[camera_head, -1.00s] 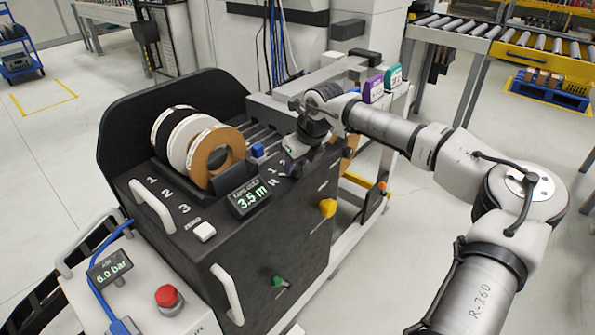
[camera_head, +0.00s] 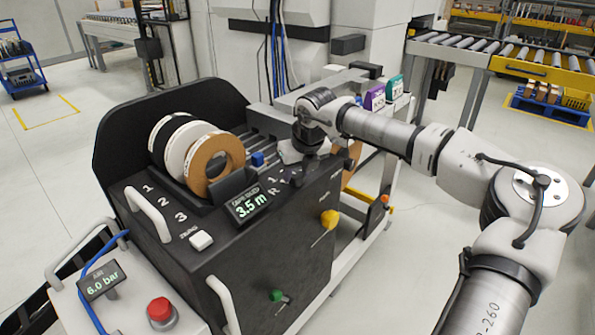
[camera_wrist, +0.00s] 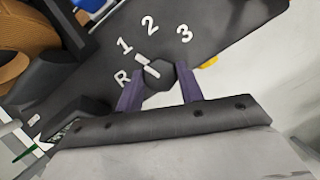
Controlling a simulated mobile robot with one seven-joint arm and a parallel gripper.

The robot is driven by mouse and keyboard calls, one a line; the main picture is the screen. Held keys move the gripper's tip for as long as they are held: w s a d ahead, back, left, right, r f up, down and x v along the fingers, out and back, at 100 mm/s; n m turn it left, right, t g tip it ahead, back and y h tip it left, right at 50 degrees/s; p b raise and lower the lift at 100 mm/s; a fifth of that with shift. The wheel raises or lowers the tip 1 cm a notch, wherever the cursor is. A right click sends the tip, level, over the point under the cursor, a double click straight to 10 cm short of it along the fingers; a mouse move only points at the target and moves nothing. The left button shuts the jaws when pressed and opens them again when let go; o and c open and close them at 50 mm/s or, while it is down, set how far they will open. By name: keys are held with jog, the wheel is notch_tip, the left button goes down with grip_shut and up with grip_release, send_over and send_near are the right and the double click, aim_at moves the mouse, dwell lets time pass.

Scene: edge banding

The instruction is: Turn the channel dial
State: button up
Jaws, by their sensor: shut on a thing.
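The channel dial (camera_wrist: 160,77) is a dark knob with a white pointer bar, in the wrist view. The marks R, 1, 2 and 3 are set around it on the black panel. The pointer bar slants up and left, toward the gap between R and 1. My gripper (camera_wrist: 159,88) has its two purple fingers on either side of the knob, shut on it. In the head view my gripper (camera_head: 308,160) points down at the machine's top right corner, and the wrist mostly hides the dial there.
Black, white and brown edge-band rolls (camera_head: 212,165) stand on the machine's left. A display (camera_head: 246,206) reads 3.5 m. A yellow-handled lever (camera_head: 329,219) and a green one (camera_head: 277,295) are on the front. A red button (camera_head: 160,310) stands at lower left.

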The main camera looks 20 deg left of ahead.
jog(key=o, duration=1)
jog(key=v, duration=1.4)
jog(key=shift+w, duration=0.1)
